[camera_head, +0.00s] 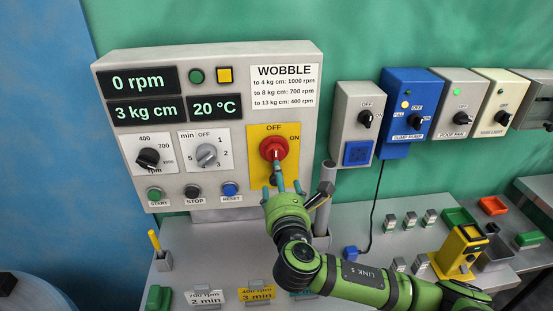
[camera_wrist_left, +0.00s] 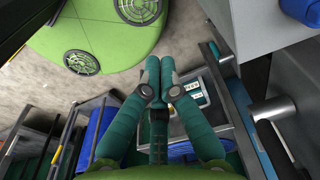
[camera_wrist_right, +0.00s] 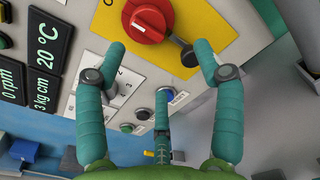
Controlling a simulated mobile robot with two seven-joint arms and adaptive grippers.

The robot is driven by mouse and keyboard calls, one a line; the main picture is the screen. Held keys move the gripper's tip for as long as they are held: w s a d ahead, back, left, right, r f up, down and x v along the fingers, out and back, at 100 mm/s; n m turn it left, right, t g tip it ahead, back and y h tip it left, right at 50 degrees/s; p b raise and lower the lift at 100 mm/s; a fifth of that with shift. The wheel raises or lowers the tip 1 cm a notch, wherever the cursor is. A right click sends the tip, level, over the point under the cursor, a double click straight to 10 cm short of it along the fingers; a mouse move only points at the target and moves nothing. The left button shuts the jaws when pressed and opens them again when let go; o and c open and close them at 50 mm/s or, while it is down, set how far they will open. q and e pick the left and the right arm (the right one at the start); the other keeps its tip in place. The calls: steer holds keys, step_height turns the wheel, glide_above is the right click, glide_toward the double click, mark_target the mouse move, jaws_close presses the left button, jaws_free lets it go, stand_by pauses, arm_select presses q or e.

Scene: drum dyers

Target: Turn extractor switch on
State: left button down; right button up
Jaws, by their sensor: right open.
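The control panel (camera_head: 215,60) carries a red rotary switch (camera_head: 273,148) on a yellow plate marked OFF at the top and ON at the right. The red switch also shows at the top of the right wrist view (camera_wrist_right: 148,18), with a dark rounded part (camera_wrist_right: 183,52) beside it. My right gripper (camera_head: 280,185) is just below and in front of this switch. Its fingers are spread and empty in the right wrist view (camera_wrist_right: 161,62); contact with the switch cannot be told. My left gripper (camera_wrist_left: 160,66) has its fingers together, with nothing visible between them, away from the panel.
Displays, a timer knob (camera_head: 207,155), an rpm knob (camera_head: 149,158) and START, STOP and RESET buttons fill the panel. To the right are a grey switch box (camera_head: 351,122), a blue pump box (camera_head: 408,112) and others. A grey post (camera_head: 324,190) stands near my right gripper.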

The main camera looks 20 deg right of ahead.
mark_target(276, 157)
steer(key=shift+n+t, duration=0.3)
steer(key=shift+n, duration=0.4)
steer(key=w+p, duration=0.1)
steer(key=w, duration=0.1)
steer(key=w+r, duration=0.1)
steer(key=w, duration=0.1)
steer(key=w+d+r+p, duration=0.1)
steer(key=w, duration=0.1)
steer(key=shift+w+d+p, duration=0.1)
steer(key=shift+w+p, duration=0.05)
steer(key=shift+p, duration=0.15)
steer(key=shift+w+d+f, duration=0.15)
steer(key=shift+w, duration=0.45)
steer(key=c, duration=1.1)
